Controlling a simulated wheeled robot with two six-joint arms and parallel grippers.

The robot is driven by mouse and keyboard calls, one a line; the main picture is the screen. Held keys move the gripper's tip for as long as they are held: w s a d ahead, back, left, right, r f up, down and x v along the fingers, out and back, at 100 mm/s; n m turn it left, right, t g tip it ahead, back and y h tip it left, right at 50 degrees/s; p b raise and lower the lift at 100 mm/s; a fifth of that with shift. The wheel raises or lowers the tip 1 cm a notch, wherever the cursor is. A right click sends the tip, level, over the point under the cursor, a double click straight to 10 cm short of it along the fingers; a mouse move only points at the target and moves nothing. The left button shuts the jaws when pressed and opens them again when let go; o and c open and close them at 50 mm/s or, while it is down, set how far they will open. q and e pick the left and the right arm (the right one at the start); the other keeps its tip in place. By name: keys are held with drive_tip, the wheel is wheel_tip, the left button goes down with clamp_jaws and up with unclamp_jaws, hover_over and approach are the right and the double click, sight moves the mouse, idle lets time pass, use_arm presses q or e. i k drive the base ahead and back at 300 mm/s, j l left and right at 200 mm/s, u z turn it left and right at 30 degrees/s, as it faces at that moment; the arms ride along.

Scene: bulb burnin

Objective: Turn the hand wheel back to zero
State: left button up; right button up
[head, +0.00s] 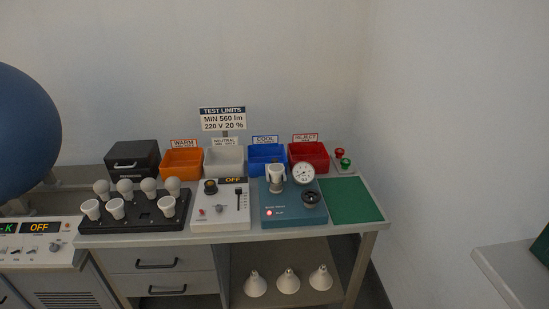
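A black hand wheel (312,197) sits at the right of the blue-green test unit (290,216) on the bench. A round white dial gauge (303,173) stands just behind the wheel; its needle reading is too small to tell. A white bulb-like piece (275,175) stands upright at the unit's back left. A red lamp (269,212) glows at its front left. Neither of my grippers is in view, and nothing touches the wheel.
Left of the unit is a white control box (220,212) reading OFF, then a black rack (135,216) with several bulbs. Orange, white, blue and red bins (308,153) line the back. A green mat (352,200) at right is bare. Bulbs (288,282) stand on the shelf below.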

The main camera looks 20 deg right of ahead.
sight(311, 192)
drive_tip(key=i, duration=0.2)
drive_tip(key=i+z, duration=0.15)
drive_tip(key=z, duration=0.3)
drive_tip(key=i+z, duration=0.15)
drive_tip(key=z, duration=0.25)
